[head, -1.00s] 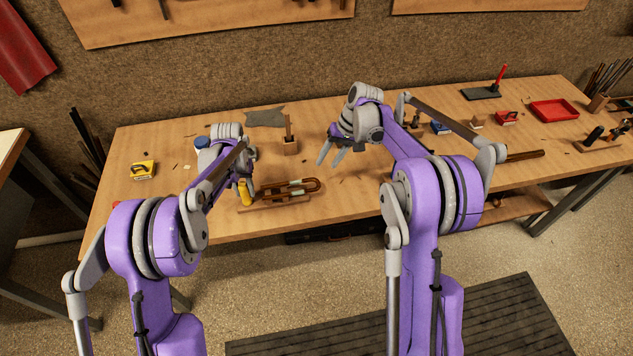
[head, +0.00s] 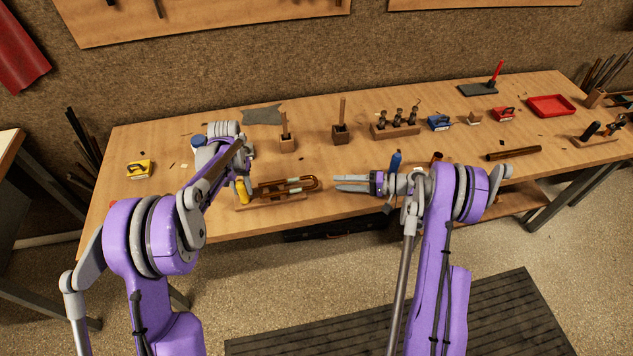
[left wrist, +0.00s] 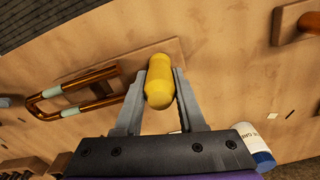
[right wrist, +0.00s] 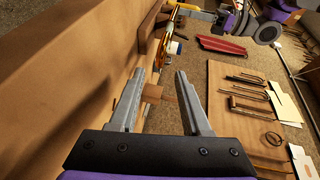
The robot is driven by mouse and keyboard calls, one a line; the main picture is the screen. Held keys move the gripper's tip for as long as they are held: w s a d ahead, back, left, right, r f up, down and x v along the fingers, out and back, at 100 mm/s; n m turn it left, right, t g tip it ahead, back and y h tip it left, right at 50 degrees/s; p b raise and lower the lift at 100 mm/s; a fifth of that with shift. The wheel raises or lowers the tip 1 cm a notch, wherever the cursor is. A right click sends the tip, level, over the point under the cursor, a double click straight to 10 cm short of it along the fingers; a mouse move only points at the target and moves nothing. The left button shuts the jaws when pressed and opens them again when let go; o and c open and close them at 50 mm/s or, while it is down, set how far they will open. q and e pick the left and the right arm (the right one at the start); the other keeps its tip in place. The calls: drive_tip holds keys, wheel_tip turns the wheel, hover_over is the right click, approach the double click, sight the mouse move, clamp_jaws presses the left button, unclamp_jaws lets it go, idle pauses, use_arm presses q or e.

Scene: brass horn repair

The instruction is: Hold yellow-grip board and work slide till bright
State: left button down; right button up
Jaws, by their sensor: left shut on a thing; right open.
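The board (head: 270,203) lies at the front of the bench, and its yellow grip (head: 242,190) is at the left end. My left gripper (left wrist: 158,76) is shut on the yellow grip, with one finger on each side in the left wrist view. The slide (head: 316,184) is a U-shaped brass tube with pale sections, resting on the board with its bend to the right. It also shows in the left wrist view (left wrist: 37,101). My right gripper (head: 337,184) is open, low over the bench, just right of the bend and apart from it.
Behind the slide stand two wooden blocks with upright sticks (head: 288,145) and a rack of tools (head: 395,130). A blue-handled item (head: 395,160) stands close behind my right wrist. A yellow box (head: 139,169) is at the left, a red tray (head: 552,106) at the far right.

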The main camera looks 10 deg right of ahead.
sight(317, 181)
drive_tip(key=x, duration=0.8)
drive_tip(key=shift+w+a+f, duration=0.1)
drive_tip(key=shift+w+a, duration=0.1)
drive_tip(key=shift+a, duration=0.1)
clamp_jaws()
idle(1.0)
